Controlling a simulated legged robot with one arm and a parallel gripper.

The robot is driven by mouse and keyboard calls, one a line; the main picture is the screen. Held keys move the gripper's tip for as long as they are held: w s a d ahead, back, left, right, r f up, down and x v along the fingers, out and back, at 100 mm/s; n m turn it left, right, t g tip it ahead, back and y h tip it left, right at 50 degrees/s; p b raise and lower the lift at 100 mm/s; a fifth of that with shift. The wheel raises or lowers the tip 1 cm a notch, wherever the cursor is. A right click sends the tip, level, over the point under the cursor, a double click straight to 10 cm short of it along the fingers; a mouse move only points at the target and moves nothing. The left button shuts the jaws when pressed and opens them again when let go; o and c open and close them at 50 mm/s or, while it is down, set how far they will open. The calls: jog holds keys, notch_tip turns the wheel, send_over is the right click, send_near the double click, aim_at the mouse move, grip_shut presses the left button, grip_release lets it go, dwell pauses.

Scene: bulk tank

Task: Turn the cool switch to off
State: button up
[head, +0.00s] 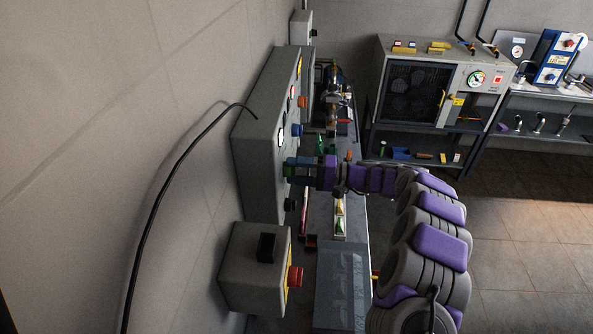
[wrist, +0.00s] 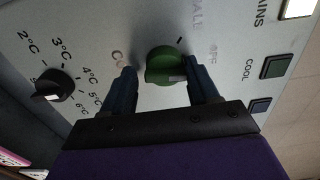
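The round green switch knob (wrist: 165,66) shows in the wrist view on a grey panel (wrist: 205,22). It has a pale mark at its lower right edge. "OFF" is printed to its right, and partly covered reddish lettering is on its left. My gripper (wrist: 160,68) is open around the knob, one dark blue finger on each side. A small gap shows at the left finger; the right finger is very close, and I cannot tell if it touches. In the head view my gripper (head: 290,171) reaches the front of the grey control box (head: 262,135), and the knob is mostly hidden.
A black temperature dial (wrist: 54,86) is left of the knob in the wrist view, and dark square COOL buttons (wrist: 276,66) are right. In the head view, a box with a red button (head: 295,277) stands nearer. A bench (head: 345,255) runs below.

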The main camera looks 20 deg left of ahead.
jog(key=shift+o, duration=0.9)
jog(key=shift+s+r, duration=0.1)
jog(key=shift+r, duration=0.05)
jog(key=p+v, duration=0.1)
jog(key=v, duration=1.6)
jog(key=shift+w+d, duration=0.15)
jog(key=shift+w, duration=0.05)
